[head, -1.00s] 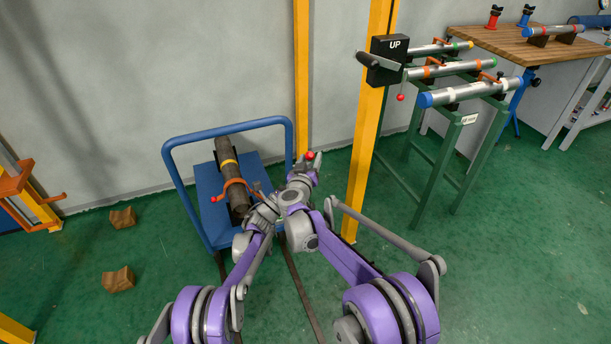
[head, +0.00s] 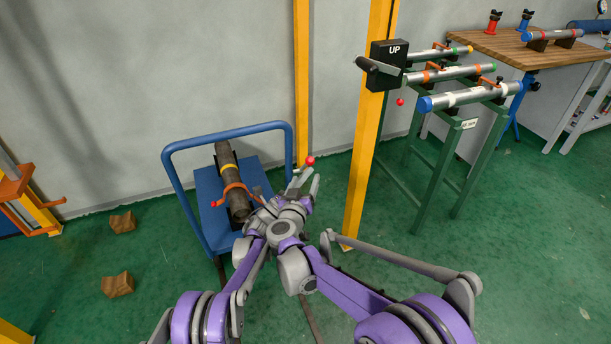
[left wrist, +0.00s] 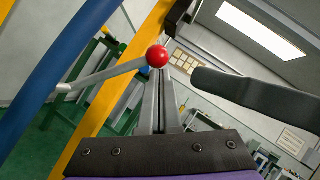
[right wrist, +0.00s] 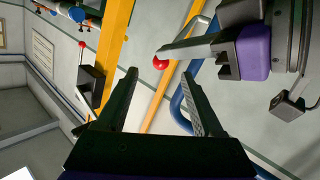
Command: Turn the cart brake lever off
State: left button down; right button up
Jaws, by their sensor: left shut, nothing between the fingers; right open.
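The blue cart (head: 205,193) stands by the wall. Its brake lever's red knob (head: 310,161) is at the cart's right side. In the left wrist view, the knob (left wrist: 157,56) sits on a grey rod running left. My left gripper (left wrist: 162,78) is shut and empty, its tips close to the knob; contact is unclear. My right gripper (right wrist: 158,75) is open, and the knob (right wrist: 160,62) appears between and just beyond its fingertips. In the head view the grippers overlap below the knob, and most of the rod is hidden.
A dark pipe (head: 226,160) lies on the cart. A yellow post (head: 362,170) with a black "UP" box (head: 388,65) stands right of the grippers. A green stand (head: 425,185) holds several pipes.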

jog(key=s+r+n+g+y, duration=0.1)
jog(key=s+r+n+y, duration=0.1)
jog(key=s+r+y, duration=0.35)
jog(key=s+r+n+y, duration=0.2)
jog(key=s+y, duration=0.1)
jog(key=s, duration=0.5)
pick_arm(q)
jog(key=w+a+r+n+y, duration=0.2)
jog(key=w+r+n+y, duration=0.3)
jog(key=w+n, duration=0.2)
jog(key=shift+a+r+n+t+p, duration=0.25)
jog(key=shift+n+t+p, duration=0.1)
jog(key=shift+n, duration=0.45)
pick_arm(e)
jog(key=s+d+f+m+g+h, duration=0.1)
jog(key=s+d+f+g, duration=0.2)
jog(key=s, duration=0.7)
jog(key=s+d+f+m+g+h, duration=0.1)
jog(key=s+d+f+g, duration=0.3)
jog(key=s, duration=0.6)
jog(key=s+d+f+m+g+h, duration=0.2)
jog(key=s+d+f, duration=0.4)
jog(key=s, duration=0.4)
jog(key=shift+d+f+g, duration=0.2)
jog(key=shift+f+g, duration=0.5)
jog(key=shift+f, duration=0.15)
